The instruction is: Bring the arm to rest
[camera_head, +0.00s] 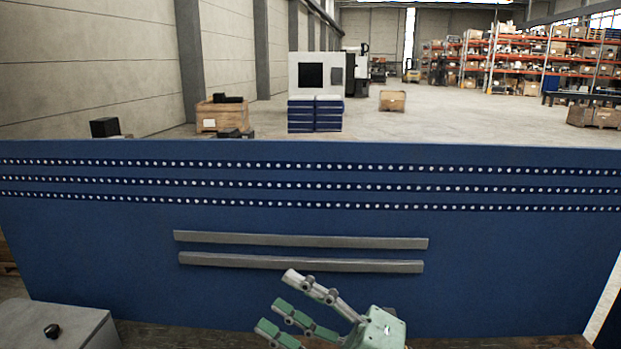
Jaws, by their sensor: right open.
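My right gripper (279,302) is at the bottom of the head view, right of centre. Its green and grey fingers are spread, point up and to the left, and hold nothing. It appears in front of the blue panel, below the two grey rails; I cannot tell how far it is from the panel. Most of the right arm is outside the view. My left gripper and left arm are not in view. No microscope shows in this view.
A blue panel (100,235) with rows of holes spans the view, with two grey rails (300,241) on it. A grey box (50,318) with a black knob (52,330) is at lower left. A dark wooden surface (190,338) runs below. Shelves and crates are far behind.

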